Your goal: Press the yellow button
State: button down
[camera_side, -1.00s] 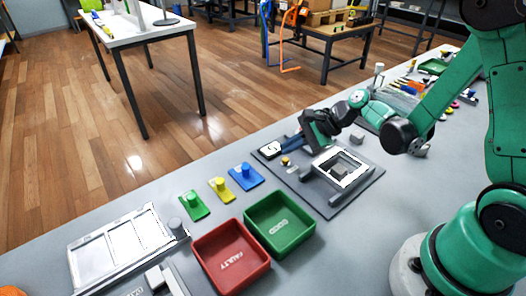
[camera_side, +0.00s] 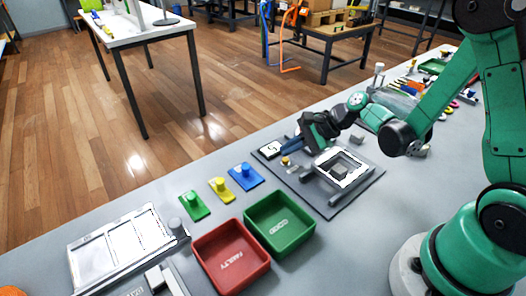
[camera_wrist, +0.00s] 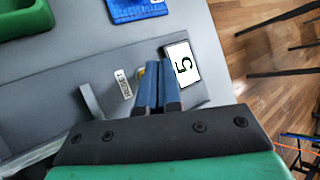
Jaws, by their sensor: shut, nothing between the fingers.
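A small yellow button (camera_side: 285,161) sits on the grey board, beside a white label. In the wrist view a bit of the yellow button (camera_wrist: 140,73) shows just left of the fingertips, partly hidden by them. My gripper (camera_side: 280,148) has blue fingers, shut together with nothing between them. It is close to the button, above the board; I cannot tell whether it touches the button. A separate yellow block with a knob (camera_side: 219,189) stands farther left.
A green block (camera_side: 194,207) and a blue block (camera_side: 246,178) flank the yellow block. A red FAULTY tray (camera_side: 232,285) and a green GOOD tray (camera_side: 306,236) stand in front. A raised frame (camera_side: 358,178) is on the board right of the button.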

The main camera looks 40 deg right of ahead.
dwell(0.6)
jog(key=shift+r, duration=0.3)
jog(key=shift+r, duration=0.1)
notch_tip(320, 180, up, 5)
jog(key=shift+f, duration=0.1)
dwell(0.5)
dwell(0.4)
